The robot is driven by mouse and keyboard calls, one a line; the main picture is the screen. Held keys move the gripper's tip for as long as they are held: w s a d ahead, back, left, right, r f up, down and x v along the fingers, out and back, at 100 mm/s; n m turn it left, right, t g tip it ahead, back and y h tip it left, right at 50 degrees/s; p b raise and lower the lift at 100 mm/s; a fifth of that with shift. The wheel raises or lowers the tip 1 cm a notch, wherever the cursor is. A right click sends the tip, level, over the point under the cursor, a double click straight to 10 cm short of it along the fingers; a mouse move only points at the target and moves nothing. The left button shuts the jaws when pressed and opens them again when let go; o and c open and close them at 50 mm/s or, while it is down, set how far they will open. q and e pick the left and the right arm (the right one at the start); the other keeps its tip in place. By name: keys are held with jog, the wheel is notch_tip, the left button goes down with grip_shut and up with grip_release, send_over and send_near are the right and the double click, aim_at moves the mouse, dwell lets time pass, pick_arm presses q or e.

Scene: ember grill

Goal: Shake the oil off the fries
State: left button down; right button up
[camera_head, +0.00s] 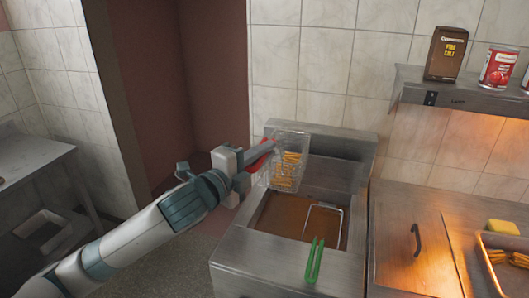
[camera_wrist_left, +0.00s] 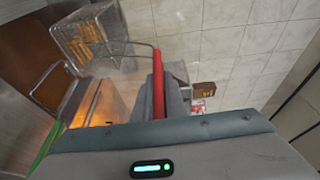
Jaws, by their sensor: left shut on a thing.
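The fries (camera_head: 289,168) lie in a wire fryer basket (camera_head: 276,172), which hangs tilted above the left part of the fryer (camera_head: 235,266). The basket has a red handle (camera_head: 262,156), and my left gripper (camera_head: 248,166) is shut on that handle. In the left wrist view the red handle (camera_wrist_left: 158,88) runs up from between the fingers, and the basket with fries (camera_wrist_left: 88,36) shows at upper left. Brown oil (camera_head: 285,217) fills the vat under the basket. My right gripper is not in view.
A second basket frame (camera_head: 323,222) with a green handle (camera_head: 315,262) sits in the oil. A steel counter with a black handle (camera_head: 416,240) and a tray (camera_head: 489,262) stands right.

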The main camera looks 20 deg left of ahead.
pick_arm(q)
notch_tip(320, 180, down, 3)
jog(key=shift+f+b, duration=0.2)
jog(key=shift+b, duration=0.7)
jog(key=shift+r, duration=0.1)
jog(key=shift+r+p, duration=0.55)
jog(key=shift+p, duration=0.2)
jog(key=shift+a+f, duration=0.1)
jog(key=shift+f, duration=0.05)
